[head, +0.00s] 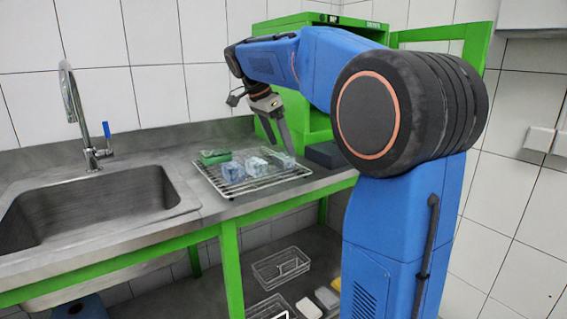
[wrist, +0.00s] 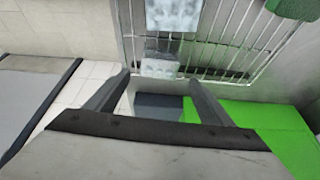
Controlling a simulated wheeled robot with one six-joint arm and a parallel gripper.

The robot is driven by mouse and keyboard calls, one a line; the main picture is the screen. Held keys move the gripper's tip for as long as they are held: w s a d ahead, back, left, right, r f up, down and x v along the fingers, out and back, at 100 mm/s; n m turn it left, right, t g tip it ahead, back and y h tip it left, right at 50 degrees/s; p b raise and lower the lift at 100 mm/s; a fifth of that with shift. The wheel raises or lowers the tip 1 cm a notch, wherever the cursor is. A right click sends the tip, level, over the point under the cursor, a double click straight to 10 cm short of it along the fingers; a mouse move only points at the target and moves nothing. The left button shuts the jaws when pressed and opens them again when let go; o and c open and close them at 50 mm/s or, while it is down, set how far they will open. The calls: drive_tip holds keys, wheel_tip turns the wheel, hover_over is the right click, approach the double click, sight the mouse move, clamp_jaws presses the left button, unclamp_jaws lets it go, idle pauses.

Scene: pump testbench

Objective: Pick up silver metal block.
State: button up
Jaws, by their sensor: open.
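A wire rack (head: 238,192) on the counter holds several blocks. A grey, silvery block (head: 282,160) is at its right end, below my gripper. Two mottled pale blue-grey blocks, one at the middle (head: 256,167) and one to its left (head: 233,172), stand beside it. A green block (head: 214,157) is at the far left. My gripper (head: 282,146) is open above the right end of the rack. In the wrist view, a small pale silvery block (wrist: 160,67) shows between and beyond the open fingertips, with a larger mottled block (wrist: 172,14) farther up. I cannot tell whether the fingers touch anything.
A dark box (head: 325,155) sits right of the rack, near the green open cabinet (head: 312,118). A sink (head: 95,205) with a tall faucet (head: 72,100) is at the left. A wire basket (head: 280,268) and small items are on the shelf below.

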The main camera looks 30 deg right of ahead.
sight(284, 155)
drive_tip(key=shift+a+x, duration=0.15)
drive_tip(key=shift+x, duration=1.25)
drive_tip(key=shift+a+x, duration=0.15)
drive_tip(key=shift+x, duration=1.25)
drive_tip(key=shift+c, duration=0.6)
